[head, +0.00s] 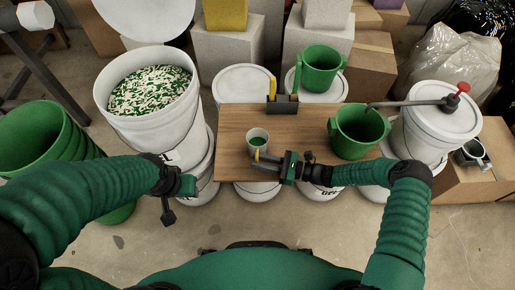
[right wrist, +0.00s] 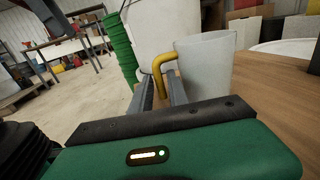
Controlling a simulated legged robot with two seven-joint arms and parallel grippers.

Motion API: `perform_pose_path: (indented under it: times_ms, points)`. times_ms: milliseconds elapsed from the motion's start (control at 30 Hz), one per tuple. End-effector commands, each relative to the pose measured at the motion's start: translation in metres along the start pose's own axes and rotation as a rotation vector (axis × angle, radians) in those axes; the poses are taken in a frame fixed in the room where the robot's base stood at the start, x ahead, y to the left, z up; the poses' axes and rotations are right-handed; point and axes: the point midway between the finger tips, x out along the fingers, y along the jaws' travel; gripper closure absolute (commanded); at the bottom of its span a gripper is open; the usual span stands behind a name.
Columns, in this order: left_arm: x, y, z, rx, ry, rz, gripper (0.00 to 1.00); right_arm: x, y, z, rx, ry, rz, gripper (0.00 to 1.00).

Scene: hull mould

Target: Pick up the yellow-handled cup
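The cup (head: 259,139) is white with green inside and stands upright on the wooden board (head: 232,122). Its yellow handle (head: 256,155) faces my right gripper (head: 262,160). In the right wrist view the white cup (right wrist: 205,65) stands just beyond the fingers. The yellow handle (right wrist: 159,68) shows at the far end of the gap between the two fingers (right wrist: 161,90). The right gripper is open, and I cannot tell whether a finger touches the handle. My left gripper (head: 168,212) hangs left of the board, with its fingers not clear.
A green bucket (head: 358,133) stands on the board's right side, and another green container (head: 321,68) stands behind. A white bucket of green and white pellets (head: 150,92) is left of the board. A metal arm with a red knob (head: 463,88) lies on a white lidded bucket.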

Motion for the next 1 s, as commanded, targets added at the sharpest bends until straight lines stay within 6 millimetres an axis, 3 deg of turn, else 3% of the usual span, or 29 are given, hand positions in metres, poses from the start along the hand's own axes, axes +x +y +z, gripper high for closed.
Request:
perform_pose_path:
  times_ms: [100, 267, 433, 1000]
  points:
    - [0.0059, 0.0001, 0.0014, 0.000, 0.000, 0.000, 0.55, 0.0132, 0.0003, -0.0017, 0.000, 0.001, 0.001, 0.79]
    - [0.0045, 0.0001, 0.0011, 0.000, 0.000, 0.000, 0.55, 0.0132, 0.0000, 0.0000, -0.001, 0.001, 0.000, 0.79]
    - [0.0044, 0.0000, 0.0011, 0.000, 0.000, 0.000, 0.55, 0.0130, 0.0000, -0.0001, -0.001, 0.001, 0.000, 1.00]
    - [0.0045, 0.0000, 0.0011, 0.000, 0.000, 0.000, 0.55, 0.0126, -0.0001, -0.0004, -0.001, 0.001, 0.000, 1.00]
